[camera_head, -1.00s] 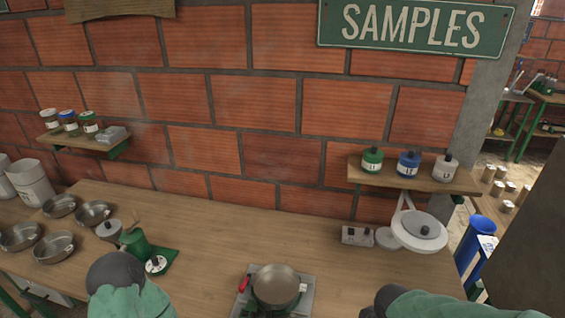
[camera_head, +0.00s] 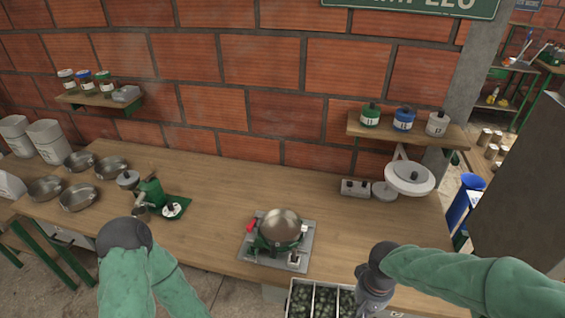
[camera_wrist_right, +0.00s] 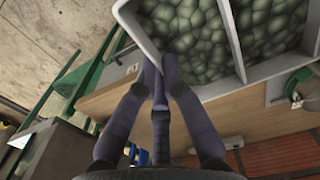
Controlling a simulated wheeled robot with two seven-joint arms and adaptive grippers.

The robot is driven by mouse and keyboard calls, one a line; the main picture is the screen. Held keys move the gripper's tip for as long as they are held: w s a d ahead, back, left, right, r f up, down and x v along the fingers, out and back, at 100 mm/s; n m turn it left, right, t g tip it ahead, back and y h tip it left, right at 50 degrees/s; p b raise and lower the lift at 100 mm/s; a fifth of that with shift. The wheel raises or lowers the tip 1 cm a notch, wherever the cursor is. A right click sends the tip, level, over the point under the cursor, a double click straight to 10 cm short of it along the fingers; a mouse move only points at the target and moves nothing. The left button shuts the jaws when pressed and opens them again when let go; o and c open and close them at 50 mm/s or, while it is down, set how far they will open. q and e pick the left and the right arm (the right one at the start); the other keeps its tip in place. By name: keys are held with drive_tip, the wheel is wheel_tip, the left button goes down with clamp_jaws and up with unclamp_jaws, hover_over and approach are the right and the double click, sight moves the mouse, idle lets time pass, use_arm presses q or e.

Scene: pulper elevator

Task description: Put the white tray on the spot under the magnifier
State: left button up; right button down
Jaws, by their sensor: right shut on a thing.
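A pale tray (camera_head: 291,299) with dividers, full of dark green lumps, shows at the bottom edge of the head view, in front of the workbench; its lower part is cut off. In the right wrist view the tray (camera_wrist_right: 232,38) is above the fingers. My right gripper (camera_wrist_right: 165,72) is shut on the tray's near wall; in the head view it is at the tray's right side (camera_head: 362,302). The white round magnifier (camera_head: 410,178) stands at the bench's right end, below a shelf. The bench surface right under it is partly hidden. My left gripper is out of view.
A burner with a round metal pot (camera_head: 280,228) is at the front middle of the workbench (camera_head: 335,225). Metal pans (camera_head: 78,196) and a green grinder (camera_head: 150,192) are at left. The bench's front right is clear.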

drive_tip(key=shift+w+a+f, duration=0.1)
drive_tip(key=shift+w+a, duration=0.05)
drive_tip(key=shift+w, duration=0.25)
drive_tip(key=w+a+f+n, duration=0.2)
drive_tip(key=w+f, duration=0.3)
drive_tip(key=w, duration=0.4)
drive_tip(key=shift+w+a+f, duration=0.35)
drive_tip(key=shift+w+a, duration=0.05)
drive_tip(key=shift+a, duration=0.05)
drive_tip(key=shift+r, duration=0.1)
